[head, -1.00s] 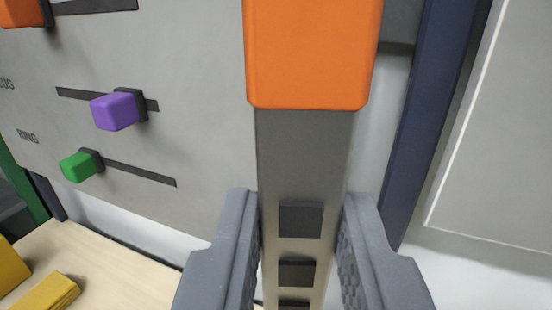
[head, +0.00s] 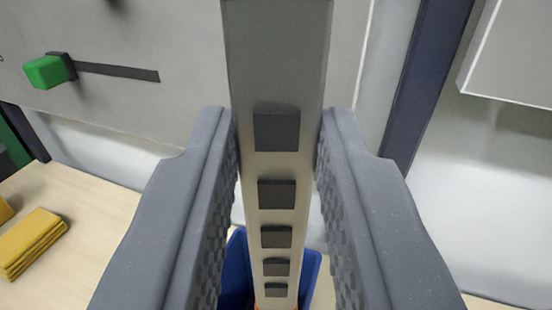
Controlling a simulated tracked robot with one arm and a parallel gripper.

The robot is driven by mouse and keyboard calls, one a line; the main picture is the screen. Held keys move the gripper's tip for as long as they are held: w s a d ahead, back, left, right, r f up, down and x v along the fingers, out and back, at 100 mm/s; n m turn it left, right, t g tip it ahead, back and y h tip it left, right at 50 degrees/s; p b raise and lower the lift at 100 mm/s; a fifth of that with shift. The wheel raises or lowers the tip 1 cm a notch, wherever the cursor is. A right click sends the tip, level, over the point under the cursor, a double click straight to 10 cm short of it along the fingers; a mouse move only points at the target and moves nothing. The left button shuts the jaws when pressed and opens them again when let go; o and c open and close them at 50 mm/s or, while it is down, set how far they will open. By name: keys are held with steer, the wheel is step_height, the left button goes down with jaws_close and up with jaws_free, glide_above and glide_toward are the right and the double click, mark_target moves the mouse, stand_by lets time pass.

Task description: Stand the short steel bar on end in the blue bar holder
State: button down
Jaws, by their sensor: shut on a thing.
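A grey steel bar (head: 277,100) with a row of dark square marks runs from the top edge of the view down to the bottom. My gripper (head: 279,125) has one finger on each side of the bar and is shut on it. The blue bar holder (head: 237,265) shows at the bottom, on both sides of the bar's lower part. A small bit of orange shows at the bar's lower end. The bar hides the holder's middle, so I cannot tell whether its end is inside.
A grey panel (head: 130,40) with a green slider knob (head: 47,71) stands at the upper left. A folded yellow cloth (head: 33,240) lies on the pale wooden tabletop (head: 95,215). A dark blue post (head: 425,85) and a grey box (head: 515,60) are at the right.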

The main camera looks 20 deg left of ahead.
steer(key=shift+f+b, duration=2.35)
steer(key=shift+f, duration=1.65)
steer(key=c, duration=1.2)
jaws_free()
steer(key=shift+o, duration=0.2)
steer(key=shift+s, duration=0.1)
steer(key=p, duration=0.2)
glide_toward(276, 281)
steer(key=shift+v, duration=2.7)
